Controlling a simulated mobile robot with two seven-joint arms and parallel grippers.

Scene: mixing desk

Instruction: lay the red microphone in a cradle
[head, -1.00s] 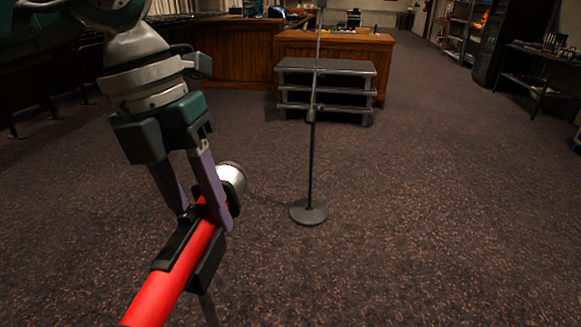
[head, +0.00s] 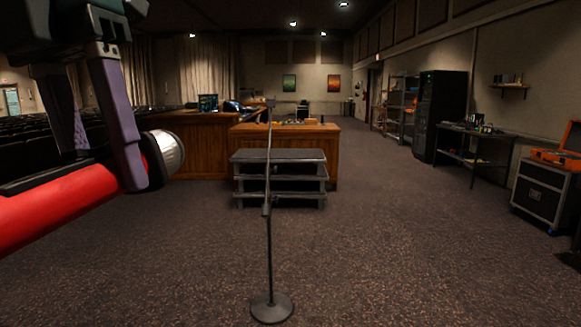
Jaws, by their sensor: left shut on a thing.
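The red microphone (head: 60,205) is large and close at the left edge of the head view. It lies nearly level, with its silver head (head: 168,153) and black collar pointing right. My left gripper (head: 108,165) is shut on it just behind the collar, with purple-grey fingers on either side. A black piece (head: 45,180) runs along the body; I cannot tell whether it is part of the microphone. The rear end is cut off by the picture edge. I cannot make out a cradle. My right gripper is not in view.
A thin microphone stand (head: 270,307) with a round base stands ahead on the carpet. Behind it are grey steps (head: 280,156) and a wooden desk (head: 333,155). A black case (head: 540,195) and a side table (head: 470,140) stand right. The carpet between is clear.

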